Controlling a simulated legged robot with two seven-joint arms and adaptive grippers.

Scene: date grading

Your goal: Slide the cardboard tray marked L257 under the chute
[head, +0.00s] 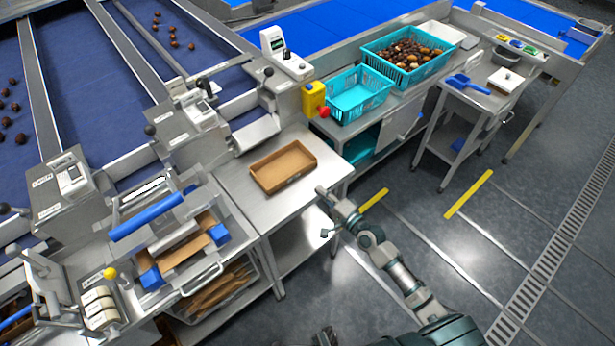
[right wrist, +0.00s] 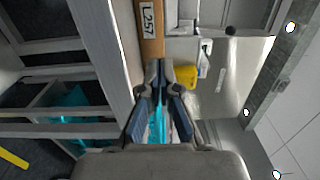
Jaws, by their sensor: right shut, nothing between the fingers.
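The brown cardboard tray (head: 283,168) lies flat and empty on the steel table, in front of a sloped metal chute (head: 255,134). In the right wrist view its side wall (right wrist: 151,48) shows a white label (right wrist: 147,18) reading L257. My right gripper (head: 322,191) is shut and empty at the table's near right edge, just off the tray's near right corner. In the right wrist view its fingertips (right wrist: 160,72) are close to the tray's wall; I cannot tell whether they touch. A dark piece at the bottom edge looks like my left gripper (head: 324,337), mostly cut off.
A yellow box with a red button (head: 314,100) stands at the table's back right corner. Beyond it are an empty turquoise crate (head: 357,95) and one full of dates (head: 408,58). A tray-folding fixture (head: 165,215) stands left. The table is bare around the tray.

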